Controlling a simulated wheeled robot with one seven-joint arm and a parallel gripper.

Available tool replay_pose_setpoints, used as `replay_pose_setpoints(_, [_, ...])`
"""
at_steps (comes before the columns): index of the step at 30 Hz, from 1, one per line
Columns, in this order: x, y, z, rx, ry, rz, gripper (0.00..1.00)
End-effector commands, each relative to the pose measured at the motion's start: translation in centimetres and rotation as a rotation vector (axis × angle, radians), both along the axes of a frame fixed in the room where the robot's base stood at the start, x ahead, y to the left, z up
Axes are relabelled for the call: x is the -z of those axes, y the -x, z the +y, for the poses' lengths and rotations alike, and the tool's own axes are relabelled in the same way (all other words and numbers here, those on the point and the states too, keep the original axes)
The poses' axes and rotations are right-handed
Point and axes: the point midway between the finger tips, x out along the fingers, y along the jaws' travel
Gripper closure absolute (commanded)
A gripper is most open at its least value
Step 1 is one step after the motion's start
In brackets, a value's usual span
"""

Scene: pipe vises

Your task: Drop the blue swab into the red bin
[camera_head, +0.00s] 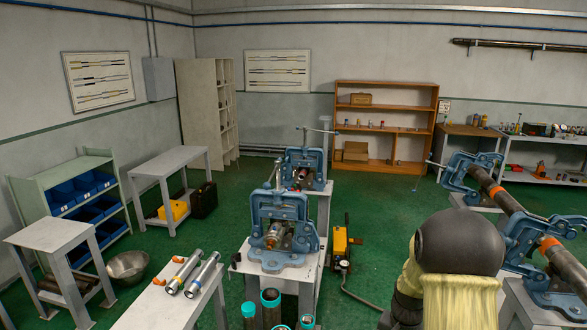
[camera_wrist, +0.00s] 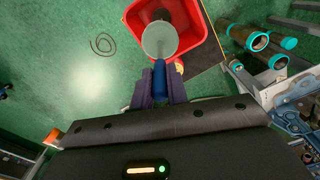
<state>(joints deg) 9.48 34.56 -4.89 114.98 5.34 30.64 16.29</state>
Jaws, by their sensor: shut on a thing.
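In the wrist view, my gripper (camera_wrist: 160,86) is shut on the blue swab (camera_wrist: 159,76), holding its blue shaft between the two dark fingers. A pale round disc shows just beyond the blue part, seemingly the swab's far end. The red bin (camera_wrist: 204,55) lies beyond the fingertips, its opening facing the camera. The swab's far end overlaps the bin's opening in the picture; its height over the rim is hard to tell. A grey cylindrical shape shows inside the bin. The head view shows neither the swab nor the bin, and my gripper is hidden there.
In the wrist view, several pipes with teal ends (camera_wrist: 258,41) lie right of the bin, near a blue vise (camera_wrist: 296,122). Green floor is open at left. In the head view, a vise bench (camera_head: 284,258) stands at the centre and a pipe in vises (camera_head: 515,210) at right.

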Motion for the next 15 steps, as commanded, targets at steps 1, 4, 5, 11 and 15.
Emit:
replay_pose_setpoints(1, [0.7,0.0,0.1,-0.002,0.0,0.0,1.0])
replay_pose_setpoints(4, [1.7,0.0,0.1,-0.003,-0.001,0.001,1.0])
replay_pose_setpoints(5, [2.1,0.0,0.2,-0.003,-0.001,0.001,1.0])
replay_pose_setpoints(11, [4.5,0.0,0.2,-0.005,-0.001,0.002,1.0])
replay_pose_setpoints(15, [5.4,0.0,0.2,-0.005,0.0,0.0,1.0])
